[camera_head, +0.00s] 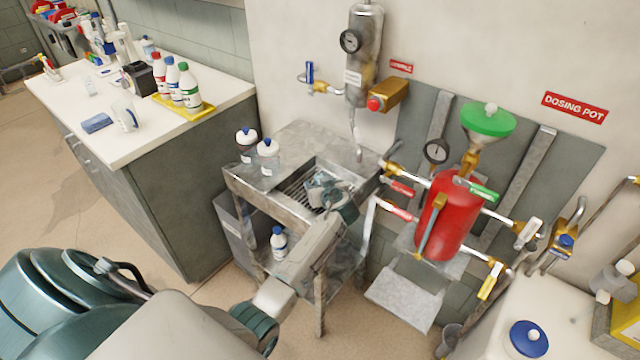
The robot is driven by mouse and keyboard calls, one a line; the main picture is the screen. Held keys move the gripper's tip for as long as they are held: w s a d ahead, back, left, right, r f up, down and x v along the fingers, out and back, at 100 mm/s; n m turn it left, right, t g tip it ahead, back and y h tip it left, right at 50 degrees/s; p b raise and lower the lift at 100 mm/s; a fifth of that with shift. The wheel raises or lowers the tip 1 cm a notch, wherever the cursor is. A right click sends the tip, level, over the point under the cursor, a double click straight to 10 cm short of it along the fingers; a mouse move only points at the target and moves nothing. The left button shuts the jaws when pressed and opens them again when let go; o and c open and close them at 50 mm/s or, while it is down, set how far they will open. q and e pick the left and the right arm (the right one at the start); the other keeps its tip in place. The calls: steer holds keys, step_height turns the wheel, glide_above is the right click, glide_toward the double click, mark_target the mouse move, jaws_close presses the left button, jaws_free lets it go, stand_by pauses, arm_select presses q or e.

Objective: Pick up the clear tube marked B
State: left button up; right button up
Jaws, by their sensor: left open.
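My left gripper (322,188) is over the grated sink of the steel stand (290,140), at the end of my arm reaching in from the lower left. It is open, and its fingers are small and partly hidden by my wrist. I cannot make out a clear tube marked B; any tube at the gripper is too small or hidden to tell. My right gripper is not in view.
The red dosing pot (446,225) with valves and pipes is close on the right. A white-topped bench (170,135) stands left.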

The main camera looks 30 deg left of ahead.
arm_select(q)
steer(key=shift+r, duration=0.1)
steer(key=c, duration=1.2)
